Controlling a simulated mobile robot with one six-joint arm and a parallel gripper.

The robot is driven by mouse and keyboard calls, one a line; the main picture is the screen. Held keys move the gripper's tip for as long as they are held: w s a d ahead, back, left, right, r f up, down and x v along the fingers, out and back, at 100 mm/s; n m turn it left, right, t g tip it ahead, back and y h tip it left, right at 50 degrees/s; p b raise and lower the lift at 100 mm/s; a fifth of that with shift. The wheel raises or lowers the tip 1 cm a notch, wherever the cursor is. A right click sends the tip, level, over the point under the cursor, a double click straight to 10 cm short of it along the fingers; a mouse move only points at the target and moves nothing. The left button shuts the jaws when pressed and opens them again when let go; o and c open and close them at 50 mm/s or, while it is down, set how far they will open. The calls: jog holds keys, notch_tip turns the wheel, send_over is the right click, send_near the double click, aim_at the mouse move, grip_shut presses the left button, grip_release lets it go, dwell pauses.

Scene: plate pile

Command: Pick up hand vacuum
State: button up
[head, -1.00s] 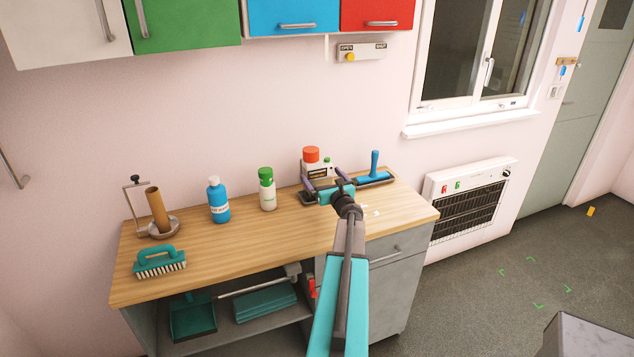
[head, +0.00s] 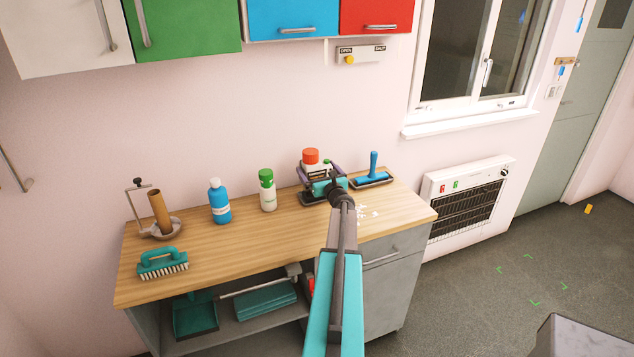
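No hand vacuum can be clearly made out in the head view. A dark flat tray or base (head: 309,199) sits at the back right of the worktop, and what is on it is largely hidden behind my gripper. My gripper (head: 319,173) is over this base, in front of a white bottle with a red cap (head: 311,156). Its two fingers look spread apart, with nothing visibly held between them. Contact with the base or bottle cannot be told. To the right, a blue tool with an upright handle (head: 374,166) stands on a dark-edged tray.
White crumbs (head: 364,212) lie right of my arm. A green-capped bottle (head: 267,190), a blue bottle (head: 219,201), a brown roll on a stand (head: 159,210) and a teal brush (head: 161,264) stand leftward. The front middle of the wooden worktop (head: 230,250) is clear.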

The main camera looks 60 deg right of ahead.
aim_at(320, 165)
dwell(0.4)
jog(key=c, duration=1.9)
jog(key=shift+r, duration=0.2)
jog(key=shift+r+b, duration=0.75)
jog(key=shift+r, duration=0.7)
jog(key=shift+s+a+r, duration=0.15)
jog(key=shift+s+a, duration=0.05)
jog(key=shift+a, duration=0.05)
jog(key=shift+w+a+r+b+v, duration=0.2)
jog(key=shift+b+v, duration=0.6)
jog(key=shift+v, duration=1.75)
jog(key=shift+w+a+r+b+v, duration=0.2)
jog(key=shift+b+v, duration=0.55)
jog(key=shift+v, duration=1.8)
jog(key=shift+w+a+r+b+v, duration=0.15)
jog(key=shift+r+b+v, duration=0.45)
jog(key=shift+v, duration=1.95)
jog(key=shift+s+f, duration=0.1)
jog(key=shift+f, duration=0.1)
